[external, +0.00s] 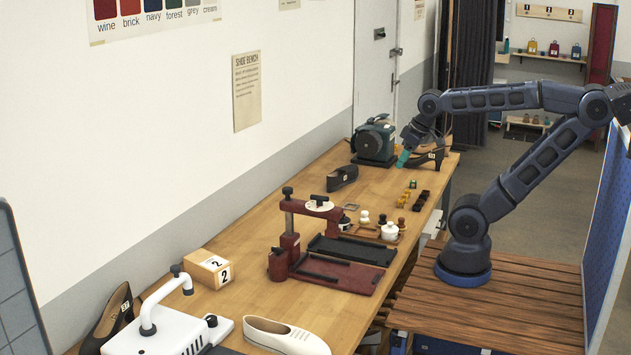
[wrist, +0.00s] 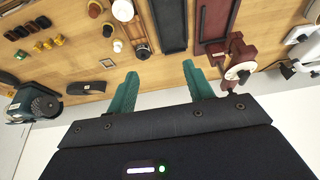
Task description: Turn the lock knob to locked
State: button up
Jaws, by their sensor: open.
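No part is plainly marked as the lock knob. The dark red press (external: 290,243) on the bench carries a white round dial (external: 321,206) and dark knobs. The dial also shows at the right of the wrist view (wrist: 240,71), but its setting is too small to read. My gripper (external: 404,158) is open and empty, with teal fingers, above the far end of the bench beside the green machine, well away from the press.
A white machine (external: 160,328) is at the near end. A grey door (external: 376,62) has dark hardware.

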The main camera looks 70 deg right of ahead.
jog(key=shift+o, duration=0.4)
notch_tip(320, 180, up, 5)
jog(key=shift+r, duration=0.1)
jog(key=w+a+r+n+g, duration=0.1)
jog(key=w+a+r+n, duration=0.15)
jog(key=w, duration=0.25)
jog(key=w+a+r+n+g, duration=0.1)
jog(key=w+a+r+n, duration=0.15)
jog(key=w, duration=0.35)
jog(key=n+g+h, duration=0.3)
jog(key=n+h, duration=0.2)
jog(key=n, duration=0.8)
send_over(277, 248)
jog(key=a, duration=0.5)
notch_tip(277, 248, down, 24)
jog(key=shift+y, duration=0.3)
jog(key=x, duration=1)
jog(key=shift+w+d+f, duration=0.2)
jog(key=shift+d+f, duration=0.05)
jog(key=shift+d, duration=0.1)
